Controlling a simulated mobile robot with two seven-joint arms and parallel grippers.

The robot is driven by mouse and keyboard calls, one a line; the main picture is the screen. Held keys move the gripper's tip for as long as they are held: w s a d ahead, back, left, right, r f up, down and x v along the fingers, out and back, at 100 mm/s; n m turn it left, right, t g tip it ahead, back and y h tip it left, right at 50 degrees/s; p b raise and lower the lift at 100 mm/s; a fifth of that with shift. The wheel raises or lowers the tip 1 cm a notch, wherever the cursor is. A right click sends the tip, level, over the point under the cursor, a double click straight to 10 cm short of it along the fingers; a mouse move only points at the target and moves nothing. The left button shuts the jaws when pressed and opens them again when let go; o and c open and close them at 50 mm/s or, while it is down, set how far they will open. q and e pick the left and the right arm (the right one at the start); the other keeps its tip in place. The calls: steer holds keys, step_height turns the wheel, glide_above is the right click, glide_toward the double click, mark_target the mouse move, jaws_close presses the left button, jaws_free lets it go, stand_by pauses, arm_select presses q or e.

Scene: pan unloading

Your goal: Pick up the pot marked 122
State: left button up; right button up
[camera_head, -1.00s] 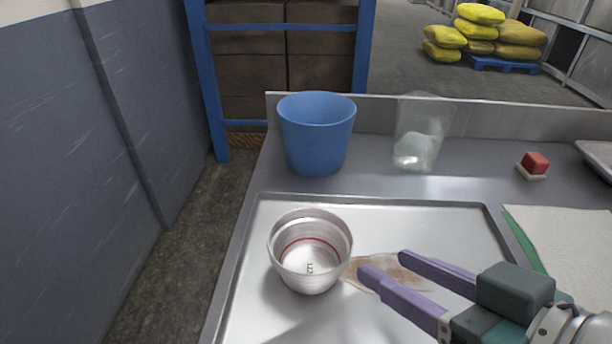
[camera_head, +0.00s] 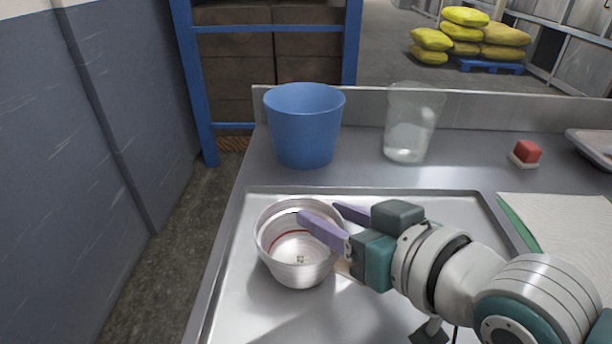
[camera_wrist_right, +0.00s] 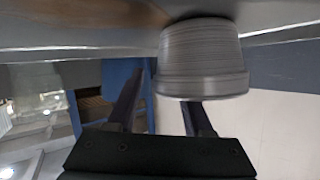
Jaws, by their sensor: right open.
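The pot (camera_head: 284,272) is a silvery metal cup with a red line inside and a small dark marking that is hard to read now. It stands upright on the tray (camera_head: 234,300). My right gripper (camera_head: 320,210) is open at the pot's right side. In the head view one finger overlaps the pot's opening and the other shows past its rim at the upper right. In the right wrist view the pot (camera_wrist_right: 200,60) appears upside down and hides the tip of one finger of the right gripper (camera_wrist_right: 163,92). Contact cannot be told. My left gripper is not in view.
A blue bucket (camera_head: 305,128) and a clear container (camera_head: 412,125) stand behind the tray. A red block on a pale base (camera_head: 526,152) is farther right. A white cloth or board (camera_head: 565,230) lies right of the tray. The tray's left part is clear.

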jaws_close()
stand_by(0.3)
stand_by(0.3)
